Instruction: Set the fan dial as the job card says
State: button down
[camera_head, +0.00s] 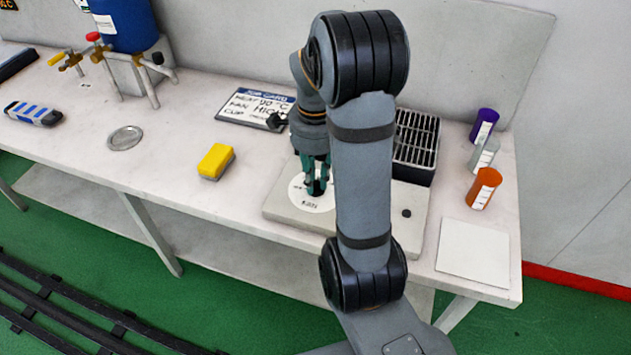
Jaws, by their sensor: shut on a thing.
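The job card (256,108) stands at the back of the bench and reads HEAT 90 °C and FAN HIGH; its CUP line is too small to read. A light-grey control panel (285,215) lies on the bench with a round white dial plate (298,196) on it. My gripper (317,189) points down over this plate, its teal fingers shut on a small dark dial knob (317,190). The fingers hide most of the knob, so its pointer setting cannot be read. The plate's markings are only partly legible.
A black grille box (416,146) stands behind the panel. Purple (484,124), grey (483,153) and orange (484,188) cups stand at right, near a white square plate (473,252). A yellow sponge (216,161) and metal dish (125,138) lie left. The blue tank (126,25) stands far left.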

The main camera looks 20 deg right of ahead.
aim_at(315, 183)
jog(key=shift+m, duration=0.4)
jog(key=c, duration=1.6)
grip_release()
jog(key=shift+c, duration=0.2)
jog(key=shift+r, duration=0.1)
notch_tip(315, 183, up, 12)
jog(key=shift+f, duration=0.2)
notch_tip(315, 183, down, 12)
jog(key=shift+r, duration=0.1)
